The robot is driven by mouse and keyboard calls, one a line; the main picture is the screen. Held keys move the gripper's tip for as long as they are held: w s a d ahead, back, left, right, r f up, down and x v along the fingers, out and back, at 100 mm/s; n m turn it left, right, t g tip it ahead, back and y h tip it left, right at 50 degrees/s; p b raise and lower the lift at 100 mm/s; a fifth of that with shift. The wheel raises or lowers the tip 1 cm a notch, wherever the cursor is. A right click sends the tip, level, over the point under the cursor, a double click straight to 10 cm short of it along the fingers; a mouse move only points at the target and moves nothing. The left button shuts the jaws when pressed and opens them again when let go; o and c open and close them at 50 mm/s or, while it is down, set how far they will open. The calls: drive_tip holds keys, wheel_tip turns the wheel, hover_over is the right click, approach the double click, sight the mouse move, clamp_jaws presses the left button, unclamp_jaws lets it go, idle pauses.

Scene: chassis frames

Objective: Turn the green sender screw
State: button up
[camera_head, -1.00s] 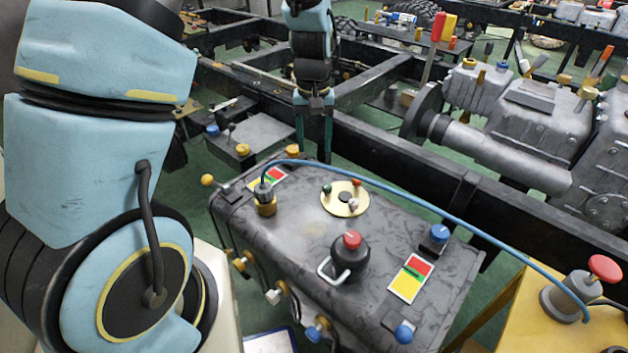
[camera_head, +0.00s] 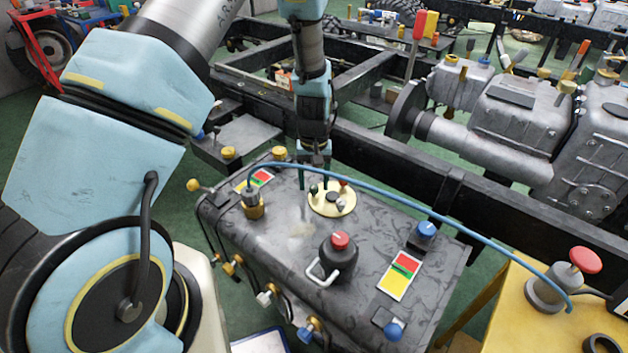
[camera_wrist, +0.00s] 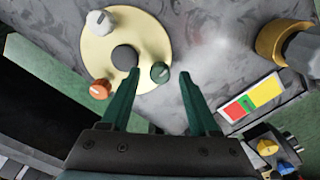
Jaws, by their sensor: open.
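The green sender screw (camera_wrist: 160,72) sits on a cream round plate (camera_wrist: 95,50) on top of the grey tank. In the head view my gripper (camera_head: 314,180) is at the left edge of the plate (camera_head: 333,210). The plate also carries a white screw (camera_wrist: 99,21), an orange screw (camera_wrist: 101,89) and a dark centre (camera_wrist: 125,58).
The tank (camera_head: 290,290) also bears a black filler neck with a red cap (camera_head: 340,240), a brass fitting (camera_head: 254,203) and coloured labels (camera_head: 401,275). A blue hose (camera_head: 400,203) arches over the tank. A dark frame rail (camera_head: 400,165) runs behind.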

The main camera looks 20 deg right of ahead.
drive_tip(key=shift+f, duration=0.15)
drive_tip(key=shift+c, duration=0.2)
clamp_jaws()
idle(0.4)
